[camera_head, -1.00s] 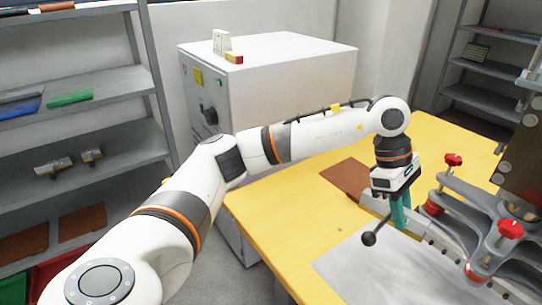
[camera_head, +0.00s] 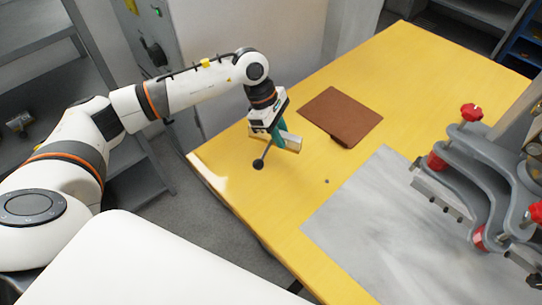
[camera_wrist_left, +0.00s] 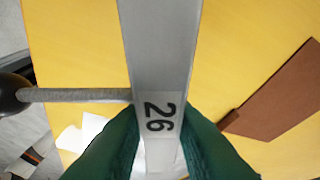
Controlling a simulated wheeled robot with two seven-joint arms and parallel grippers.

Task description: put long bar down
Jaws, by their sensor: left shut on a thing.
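My left gripper (camera_head: 277,136) has teal fingers and is shut on the long bar (camera_head: 291,141), over the left part of the yellow table (camera_head: 230,180). In the left wrist view the bar (camera_wrist_left: 160,45) is grey, runs up the picture between the fingers (camera_wrist_left: 160,150) and bears a label reading 26. A rod with a black ball knob (camera_head: 258,163) sticks out from the bar's side; the knob also shows in the wrist view (camera_wrist_left: 12,95). I cannot tell whether the bar touches the table. My right gripper is not in view.
A brown sheet (camera_head: 342,115) lies on the table just right of the bar. A large grey plate (camera_head: 385,225) lies nearer the front. A clamp fixture with red knobs (camera_head: 470,112) stands at the right. The yellow surface around the gripper is mostly clear.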

